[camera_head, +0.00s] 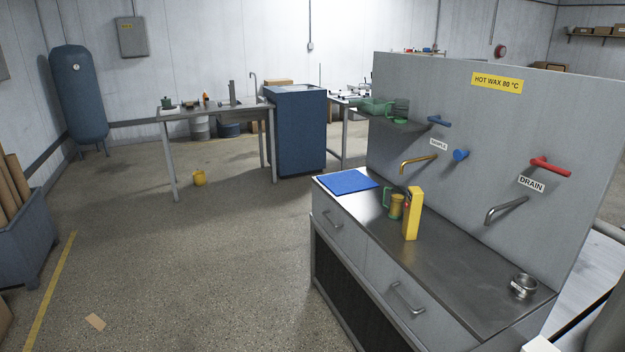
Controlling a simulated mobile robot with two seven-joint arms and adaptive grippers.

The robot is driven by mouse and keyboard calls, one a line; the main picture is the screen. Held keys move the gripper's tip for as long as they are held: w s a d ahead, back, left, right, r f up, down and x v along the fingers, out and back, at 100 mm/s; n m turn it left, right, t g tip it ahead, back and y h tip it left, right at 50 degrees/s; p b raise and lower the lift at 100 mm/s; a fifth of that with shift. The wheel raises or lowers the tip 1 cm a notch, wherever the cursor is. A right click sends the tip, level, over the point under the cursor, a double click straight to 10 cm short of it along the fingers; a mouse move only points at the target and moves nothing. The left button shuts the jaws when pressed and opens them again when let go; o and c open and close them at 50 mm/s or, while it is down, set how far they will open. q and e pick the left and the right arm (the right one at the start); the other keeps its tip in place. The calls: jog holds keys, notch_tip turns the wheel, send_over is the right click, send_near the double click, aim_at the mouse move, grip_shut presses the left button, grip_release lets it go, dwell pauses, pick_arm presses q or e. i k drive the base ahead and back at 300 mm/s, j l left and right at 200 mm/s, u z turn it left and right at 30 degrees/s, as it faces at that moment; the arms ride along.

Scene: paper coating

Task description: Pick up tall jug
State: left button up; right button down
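On the metal counter (455,268) stands a small yellowish jug (396,208) with a green handle on its left side. A small round metal vessel (523,285) sits near the counter's right end. I cannot tell for certain which of these is the tall jug. Neither of my grippers is in view.
A blue mat (347,182) lies at the counter's left end. Brass (418,163) and grey (505,209) spouts project from the panel (480,130) above the counter. A shelf (395,123) holds green containers.

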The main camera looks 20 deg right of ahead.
aim_at(396, 207)
jog(key=i, duration=0.85)
jog(key=i+j, duration=0.15)
jog(key=i, duration=0.7)
jog(key=l+z, duration=0.05)
